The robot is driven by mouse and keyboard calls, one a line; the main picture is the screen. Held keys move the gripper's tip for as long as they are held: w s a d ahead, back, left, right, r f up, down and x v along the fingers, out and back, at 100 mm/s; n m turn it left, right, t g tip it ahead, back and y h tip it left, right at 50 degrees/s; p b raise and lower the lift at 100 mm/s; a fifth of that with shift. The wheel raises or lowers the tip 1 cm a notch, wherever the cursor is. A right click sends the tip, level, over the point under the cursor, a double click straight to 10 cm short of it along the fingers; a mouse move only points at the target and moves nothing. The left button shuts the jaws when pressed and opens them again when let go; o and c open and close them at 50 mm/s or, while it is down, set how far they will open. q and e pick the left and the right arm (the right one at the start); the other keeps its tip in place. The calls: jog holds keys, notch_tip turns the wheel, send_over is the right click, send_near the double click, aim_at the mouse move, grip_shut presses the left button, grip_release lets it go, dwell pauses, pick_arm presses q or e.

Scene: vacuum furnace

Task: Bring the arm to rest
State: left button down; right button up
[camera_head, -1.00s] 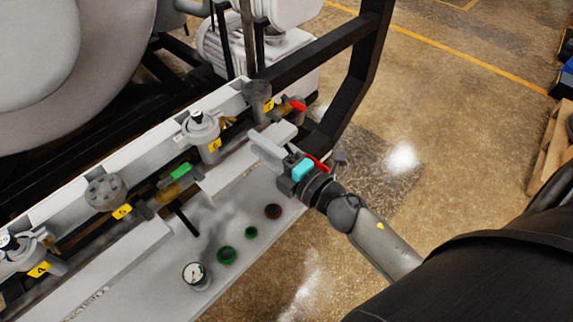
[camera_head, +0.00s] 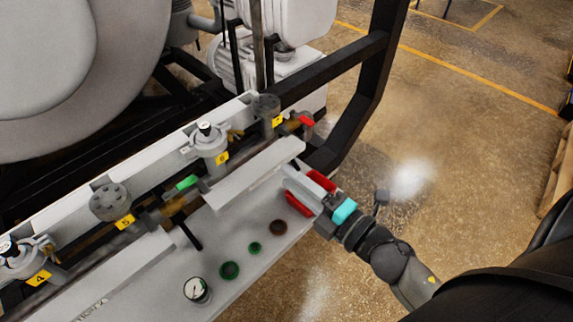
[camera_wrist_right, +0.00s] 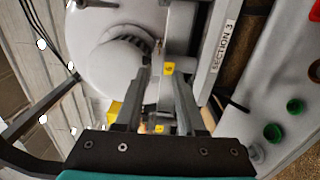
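My right arm comes in from the lower right in the head view. My right gripper (camera_head: 303,190) is beside the right end of the furnace's valve panel, near its front edge. Its two red-marked fingers stand apart with nothing seen between them. In the right wrist view the gripper (camera_wrist_right: 161,82) also shows two separated dark fingers, pointing toward the valve and pipe area, with no object between them. I cannot tell from the head view how far the gripper is from the panel. My left gripper is not in view.
A black frame post (camera_head: 378,75) rises behind the gripper. Open floor (camera_head: 460,170) lies to the right.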

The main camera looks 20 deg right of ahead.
jog(key=s+d+f+m+g+h, duration=0.25)
jog(key=f+m, duration=0.35)
jog(key=f, duration=0.8)
jog(key=s+d+f+m+g+h, duration=0.1)
jog(key=s+f+m+g+h, duration=0.4)
jog(key=f, duration=1)
jog(key=s+a+f+m+g, duration=0.1)
jog(key=s+f+m+g, duration=0.3)
jog(key=s+f, duration=0.4)
jog(key=s+a+f+m+g+y, duration=0.1)
jog(key=s+f+m+g, duration=0.3)
jog(key=s+f, duration=0.5)
jog(key=s, duration=0.6)
jog(key=shift+s+f+m, duration=0.15)
jog(key=shift+m, duration=0.15)
